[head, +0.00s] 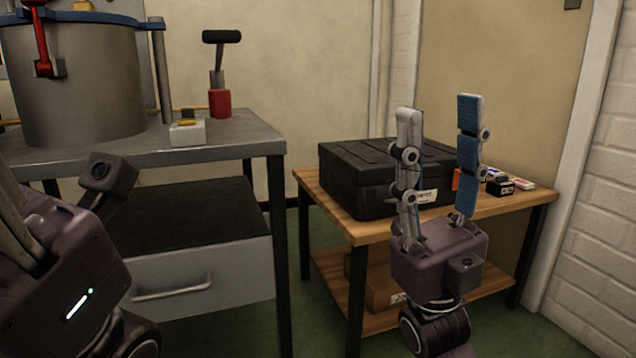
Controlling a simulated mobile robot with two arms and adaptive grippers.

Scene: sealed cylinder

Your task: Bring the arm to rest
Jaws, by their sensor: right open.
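My right gripper (440,140) points upward in front of the wooden table, its two fingers apart and nothing between them. It overlaps the black case in the picture; I see no contact with it. My left arm shows at the lower left, in front of the metal bench, but its fingertips are not in view. A large grey metal cylinder (80,85) with a blue rim stands on the bench at the upper left. A red-handled clamp (42,45) shows on its near side.
The metal bench (240,138) holds a lever with a red base (219,103) and a small light-grey box (187,133). The wooden table (318,196) carries a black case (350,180) and small items (505,185). A cardboard box (380,292) is on its lower shelf.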

